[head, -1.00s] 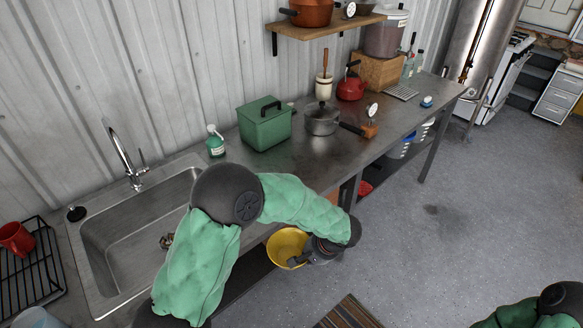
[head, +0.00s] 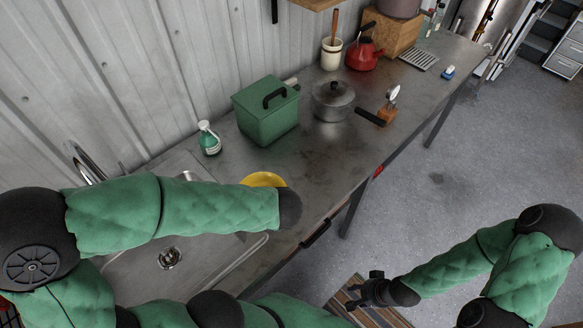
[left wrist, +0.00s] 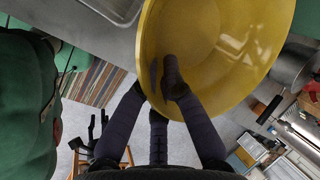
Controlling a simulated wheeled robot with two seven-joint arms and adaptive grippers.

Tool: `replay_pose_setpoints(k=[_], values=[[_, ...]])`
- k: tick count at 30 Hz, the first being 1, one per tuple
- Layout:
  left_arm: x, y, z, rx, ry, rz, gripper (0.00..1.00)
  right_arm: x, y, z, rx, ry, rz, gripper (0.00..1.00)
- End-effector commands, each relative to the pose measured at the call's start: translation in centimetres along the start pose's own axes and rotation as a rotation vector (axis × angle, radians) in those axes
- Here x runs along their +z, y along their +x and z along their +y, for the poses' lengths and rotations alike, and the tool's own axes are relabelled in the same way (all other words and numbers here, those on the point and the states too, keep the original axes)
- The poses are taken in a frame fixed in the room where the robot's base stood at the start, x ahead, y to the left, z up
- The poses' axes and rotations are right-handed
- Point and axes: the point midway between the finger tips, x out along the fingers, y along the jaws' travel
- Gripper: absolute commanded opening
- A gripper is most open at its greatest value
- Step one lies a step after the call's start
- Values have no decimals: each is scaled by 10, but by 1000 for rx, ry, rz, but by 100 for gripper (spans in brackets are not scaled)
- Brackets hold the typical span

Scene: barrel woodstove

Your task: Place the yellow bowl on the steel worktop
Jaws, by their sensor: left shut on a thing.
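The yellow bowl (head: 264,179) shows only as a small part of its rim in the head view, behind my left forearm. It appears over the front part of the steel worktop (head: 300,180), just right of the sink; whether it touches the top I cannot tell. In the left wrist view the bowl (left wrist: 215,50) is large and tilted. My left gripper (left wrist: 160,85) is shut on its wall, one finger inside and one outside. The arm hides this gripper in the head view. My right gripper (head: 352,296) is open and empty, low over the floor mat.
A red kettle (head: 362,52) is farther along. The sink (head: 200,260) lies left. The worktop's front middle is bare.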

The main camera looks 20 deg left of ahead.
Motion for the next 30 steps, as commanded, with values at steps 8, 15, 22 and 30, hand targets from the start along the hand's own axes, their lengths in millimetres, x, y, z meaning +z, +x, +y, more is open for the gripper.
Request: replay_pose_setpoints(k=[8, 15, 22, 30], values=[[-18, 31, -20, 1, 7, -2, 0, 0, 7, 3, 0, 1, -1, 40], [-45, 69, -50, 0, 7, -1, 0, 0, 12, 5, 0, 1, 0, 40], [-62, 114, -58, 0, 8, 1, 0, -1, 21, 8, 0, 1, 0, 40], [-69, 131, -62, -2, 7, 2, 0, -1, 24, 8, 0, 0, 0, 40]])
